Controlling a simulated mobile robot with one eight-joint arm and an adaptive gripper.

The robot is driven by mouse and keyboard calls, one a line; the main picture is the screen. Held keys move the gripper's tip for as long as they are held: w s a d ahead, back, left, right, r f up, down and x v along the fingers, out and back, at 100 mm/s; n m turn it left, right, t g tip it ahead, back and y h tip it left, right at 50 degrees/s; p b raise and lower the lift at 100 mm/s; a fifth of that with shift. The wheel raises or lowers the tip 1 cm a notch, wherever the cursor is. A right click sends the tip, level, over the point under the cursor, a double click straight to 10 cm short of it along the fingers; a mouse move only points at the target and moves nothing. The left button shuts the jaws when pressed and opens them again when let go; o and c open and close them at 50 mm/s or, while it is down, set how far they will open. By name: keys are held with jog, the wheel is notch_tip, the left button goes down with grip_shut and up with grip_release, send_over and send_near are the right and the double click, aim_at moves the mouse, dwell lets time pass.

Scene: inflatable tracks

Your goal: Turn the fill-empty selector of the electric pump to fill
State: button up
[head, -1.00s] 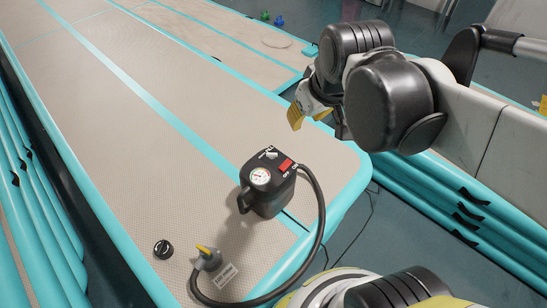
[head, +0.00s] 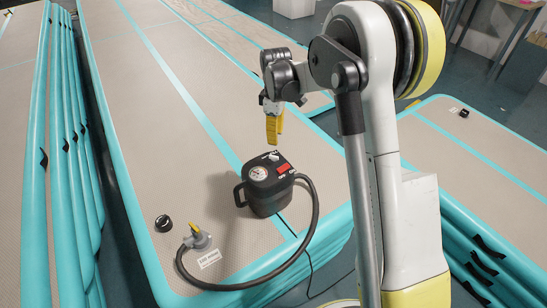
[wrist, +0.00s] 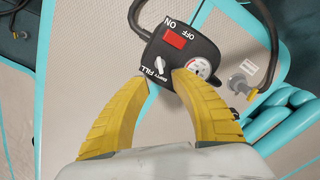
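The black electric pump (head: 270,198) stands upright on the beige inflatable track, with a gauge (head: 258,173) and a red on/off switch (head: 283,168) on top. Its white fill-empty selector (wrist: 155,66) shows in the wrist view between the FILL and EMPTY labels; I cannot tell which one it points to. My gripper (wrist: 163,80) is open and empty, its yellow fingers spread to either side of the selector in that view. In the head view my gripper (head: 273,143) points down just above the back of the pump top, apparently not touching it.
A black hose (head: 314,225) curves from the pump to a grey nozzle (head: 197,239) with a yellow lever. A black round cap (head: 163,223) lies on the track (head: 130,120) to the left. Stacked tracks (head: 72,170) line the left side. The air around the pump is clear.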

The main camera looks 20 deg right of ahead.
aim_at(275, 156)
notch_tip(275, 156, down, 10)
jog(key=b, duration=0.3)
jog(key=shift+b, duration=0.4)
grip_shut()
